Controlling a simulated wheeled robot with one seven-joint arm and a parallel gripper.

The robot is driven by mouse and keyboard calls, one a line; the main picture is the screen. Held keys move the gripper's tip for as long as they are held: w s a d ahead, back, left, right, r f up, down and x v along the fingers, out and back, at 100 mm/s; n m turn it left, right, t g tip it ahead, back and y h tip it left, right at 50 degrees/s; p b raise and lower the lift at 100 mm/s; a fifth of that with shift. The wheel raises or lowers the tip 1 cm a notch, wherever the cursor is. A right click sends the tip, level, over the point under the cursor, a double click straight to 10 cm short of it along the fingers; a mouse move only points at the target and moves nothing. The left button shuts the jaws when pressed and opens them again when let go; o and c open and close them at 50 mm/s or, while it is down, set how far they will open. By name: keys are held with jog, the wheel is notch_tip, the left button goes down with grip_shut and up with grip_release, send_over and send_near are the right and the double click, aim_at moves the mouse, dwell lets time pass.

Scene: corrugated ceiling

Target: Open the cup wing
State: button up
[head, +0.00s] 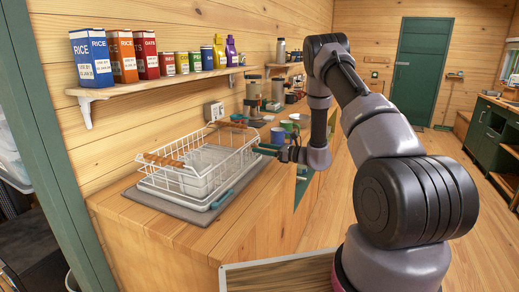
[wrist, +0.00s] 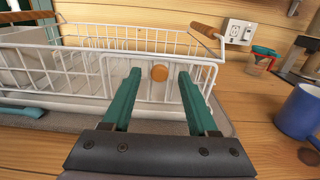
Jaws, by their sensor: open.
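A white wire dish rack (head: 190,178) with brown wooden handles stands on a grey mat on the wooden counter. In the wrist view, a white wire panel (wrist: 216,73), apparently the cup wing, stands roughly upright against the near side of the rack. A round wooden knob (wrist: 160,73) shows in the middle of this panel. My gripper (wrist: 159,75) is open, with one green finger on each side of the knob and a gap to each. I cannot tell whether the knob lies fully between the fingertips. In the head view my gripper (head: 265,150) is beside the rack's right end.
A blue mug (wrist: 299,112) stands on the counter to the right of my gripper. A wall socket (wrist: 239,31) and a glass with a red and teal item (wrist: 261,58) are behind. A shelf (head: 150,85) with boxes and tins runs above the rack.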

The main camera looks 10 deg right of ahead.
jog(key=shift+w+a, duration=0.4)
jog(key=shift+a, duration=0.15)
grip_shut()
dwell(1.1)
